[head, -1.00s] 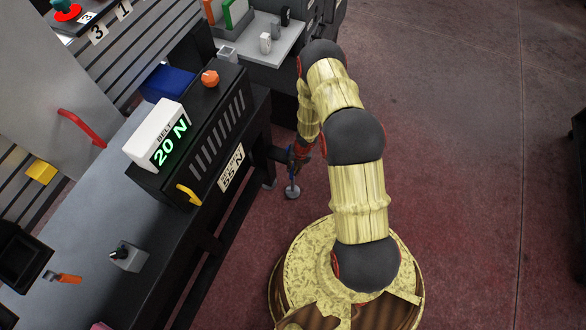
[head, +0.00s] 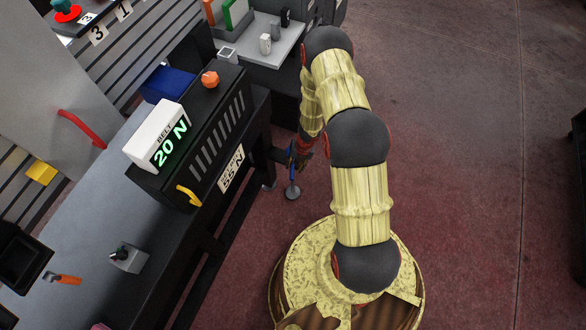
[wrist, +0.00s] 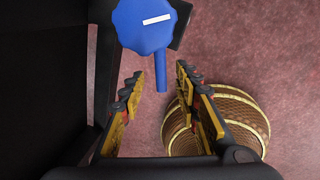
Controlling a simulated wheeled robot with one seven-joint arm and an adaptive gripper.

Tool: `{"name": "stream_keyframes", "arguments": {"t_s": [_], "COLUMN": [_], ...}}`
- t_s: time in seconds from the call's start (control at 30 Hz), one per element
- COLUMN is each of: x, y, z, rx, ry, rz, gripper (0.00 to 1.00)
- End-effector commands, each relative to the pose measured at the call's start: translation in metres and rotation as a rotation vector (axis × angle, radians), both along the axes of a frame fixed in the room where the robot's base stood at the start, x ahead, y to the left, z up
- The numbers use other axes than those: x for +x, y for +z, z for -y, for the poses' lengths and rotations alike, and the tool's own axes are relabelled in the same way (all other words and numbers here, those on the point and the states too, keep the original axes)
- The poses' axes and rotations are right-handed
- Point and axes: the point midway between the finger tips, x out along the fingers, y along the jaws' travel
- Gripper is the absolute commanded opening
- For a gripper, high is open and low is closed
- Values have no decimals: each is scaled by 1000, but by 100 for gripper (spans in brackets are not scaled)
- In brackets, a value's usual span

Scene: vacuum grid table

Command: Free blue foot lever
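The blue foot lever (wrist: 145,25) shows in the wrist view as a lobed blue head with a white mark and a narrow blue handle pointing down the picture. The handle's tip lies between the fingertips of my gripper (wrist: 158,83), with gaps on both sides. My gripper is open and grips nothing. In the head view the blue lever (head: 292,156) shows low beside the bench, above a round grey foot (head: 293,191). My gripper is partly hidden there behind my arm, just right of the lever.
A dark bench frame stands close on the left in the wrist view. The red floor (head: 460,150) to the right is clear.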

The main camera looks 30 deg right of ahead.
Motion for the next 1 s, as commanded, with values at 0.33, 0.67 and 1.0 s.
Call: {"name": "stream_keyframes", "arguments": {"t_s": [0.33, 0.67, 1.0], "x": [-6, -8, -8], "y": [63, 77, 77], "z": [11, 13, 13], "rx": [-1, 0, 0], "ry": [0, 0, 0], "rz": [1, 0, 0], "gripper": [32, 32, 32]}}
